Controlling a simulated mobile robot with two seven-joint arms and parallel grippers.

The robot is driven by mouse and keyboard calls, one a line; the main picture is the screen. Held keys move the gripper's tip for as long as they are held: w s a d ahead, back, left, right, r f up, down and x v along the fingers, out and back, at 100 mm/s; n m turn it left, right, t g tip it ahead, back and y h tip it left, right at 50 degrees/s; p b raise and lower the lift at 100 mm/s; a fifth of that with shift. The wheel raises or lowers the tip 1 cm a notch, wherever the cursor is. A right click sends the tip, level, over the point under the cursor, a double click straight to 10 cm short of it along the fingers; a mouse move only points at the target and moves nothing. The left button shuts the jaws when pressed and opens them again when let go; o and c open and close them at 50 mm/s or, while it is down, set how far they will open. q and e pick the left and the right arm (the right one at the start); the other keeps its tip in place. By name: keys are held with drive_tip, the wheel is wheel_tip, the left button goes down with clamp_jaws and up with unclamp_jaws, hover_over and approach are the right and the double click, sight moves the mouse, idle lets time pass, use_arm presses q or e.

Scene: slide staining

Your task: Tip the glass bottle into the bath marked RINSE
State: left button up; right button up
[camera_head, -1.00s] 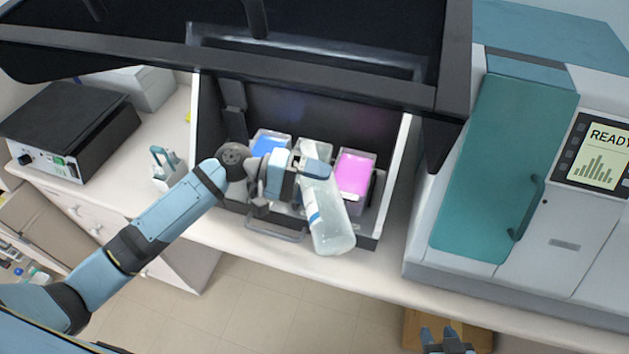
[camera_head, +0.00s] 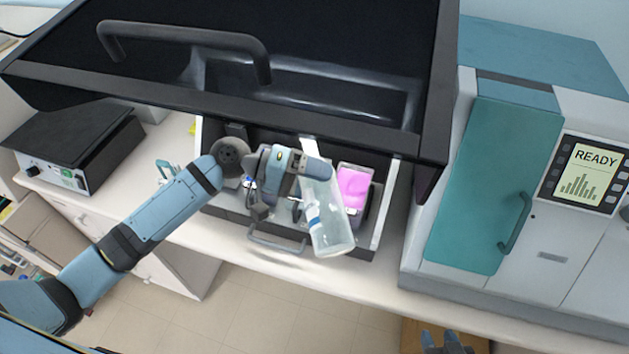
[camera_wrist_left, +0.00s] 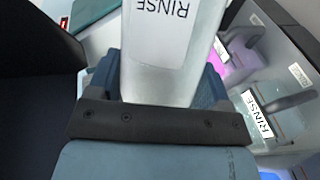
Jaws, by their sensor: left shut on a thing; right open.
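My left gripper (camera_head: 303,166) is shut on the clear glass bottle (camera_head: 328,218) and holds it tilted over the baths, its broad base towards the front right. The bottle's mouth is hidden by the gripper and hood edge. In the left wrist view the bottle (camera_wrist_left: 165,60) carries an upside-down RINSE label. There, the bath marked RINSE (camera_wrist_left: 262,122) is at the right, holding clear liquid. In the head view my gripper and the bottle mostly cover it. No stream of liquid is visible. My right gripper (camera_head: 444,341) is open and empty at the bottom edge.
A pink bath (camera_head: 354,186) stands right of the bottle. A blue bath (camera_wrist_left: 270,175) barely shows in the wrist view. The hood's raised dark sash (camera_head: 230,110) overhangs the baths. A teal-doored machine (camera_head: 492,175) stands right, a black box (camera_head: 78,145) left.

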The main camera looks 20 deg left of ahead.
use_arm(q)
drive_tip(key=shift+r, duration=0.3)
drive_tip(key=shift+w+r+m+t+y, duration=0.15)
drive_tip(key=shift+r+m+t+y, duration=0.15)
drive_tip(key=shift+r+m, duration=0.25)
drive_tip(key=shift+w+a+r+m+t+y, duration=0.1)
drive_tip(key=shift+r+m+t+y, duration=0.1)
drive_tip(key=shift+r+m, duration=0.3)
drive_tip(key=shift+w+a+r+m+t+y, duration=0.1)
drive_tip(key=shift+r+m+t+y, duration=0.15)
drive_tip(key=shift+r, duration=0.3)
drive_tip(key=shift+w+a+r+m+t+y, duration=0.25)
drive_tip(key=shift+w+r+m+t, duration=0.15)
drive_tip(key=shift+r+m, duration=0.2)
drive_tip(key=shift+w+a+r+m+t+y, duration=0.1)
drive_tip(key=shift+w+r+m+t+y, duration=0.2)
drive_tip(key=shift+r+m, duration=0.25)
drive_tip(key=shift+w, duration=0.1)
